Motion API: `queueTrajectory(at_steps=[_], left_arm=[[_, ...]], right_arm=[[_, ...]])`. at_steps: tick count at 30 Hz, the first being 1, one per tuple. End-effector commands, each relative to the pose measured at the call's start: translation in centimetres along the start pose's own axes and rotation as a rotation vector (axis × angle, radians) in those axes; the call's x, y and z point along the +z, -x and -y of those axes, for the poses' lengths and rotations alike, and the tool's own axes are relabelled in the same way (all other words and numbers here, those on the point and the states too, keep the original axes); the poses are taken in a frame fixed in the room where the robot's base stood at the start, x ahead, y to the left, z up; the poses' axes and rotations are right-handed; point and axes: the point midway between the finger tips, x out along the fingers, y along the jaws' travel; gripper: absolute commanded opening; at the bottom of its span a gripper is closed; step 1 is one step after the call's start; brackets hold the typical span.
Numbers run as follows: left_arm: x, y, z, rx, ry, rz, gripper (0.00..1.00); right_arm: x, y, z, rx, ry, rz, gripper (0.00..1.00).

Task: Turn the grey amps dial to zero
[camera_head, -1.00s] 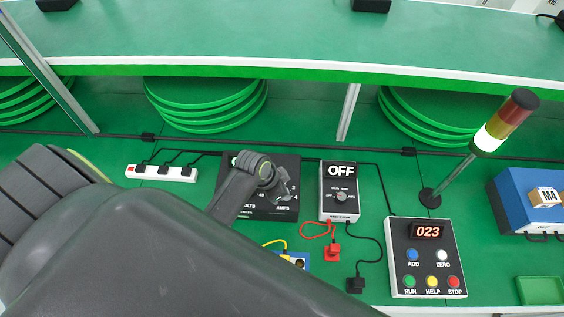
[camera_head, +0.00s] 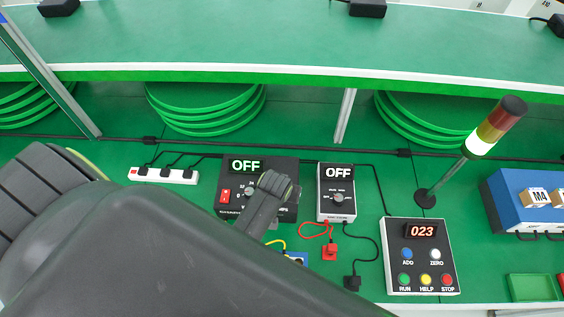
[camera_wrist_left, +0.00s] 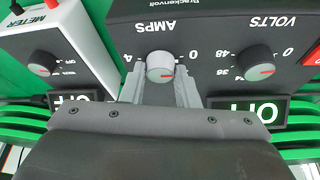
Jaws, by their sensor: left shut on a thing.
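The grey amps dial (camera_wrist_left: 160,67) sits on the black power supply's face under the upside-down word AMPS in the left wrist view. A red mark shows on its front. My left gripper (camera_wrist_left: 161,80) is shut on this dial, one finger on each side. In the head view my left gripper (camera_head: 275,186) covers the dial. The black volts dial (camera_wrist_left: 258,63), with a red mark, stands beside the amps dial. My right gripper is not in view.
A meter (camera_head: 337,205) reading OFF stands close to the right of the supply. A button panel (camera_head: 425,270) shows 023. A red switch (camera_head: 225,195) is on the supply's left. Cables and a power strip (camera_head: 163,175) lie around. A shelf edge (camera_head: 290,75) runs behind.

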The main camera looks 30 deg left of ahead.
Motion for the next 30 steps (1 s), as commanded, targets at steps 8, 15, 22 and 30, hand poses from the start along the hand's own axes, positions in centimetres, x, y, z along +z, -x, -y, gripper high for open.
queueTrajectory(at_steps=[8,15,22,30], left_arm=[[-0.16,0.06,-0.18,-0.053,0.133,-0.003,0.05],[-0.13,0.04,-0.15,-0.075,0.182,-0.002,0.05],[-0.11,0.03,-0.14,-0.078,0.192,-0.002,0.05],[-0.10,0.03,-0.14,-0.078,0.192,-0.001,0.34]], right_arm=[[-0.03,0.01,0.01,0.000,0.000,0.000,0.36],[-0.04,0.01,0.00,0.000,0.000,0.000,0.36],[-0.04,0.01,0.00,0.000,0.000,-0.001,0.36],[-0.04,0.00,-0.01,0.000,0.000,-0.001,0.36]])
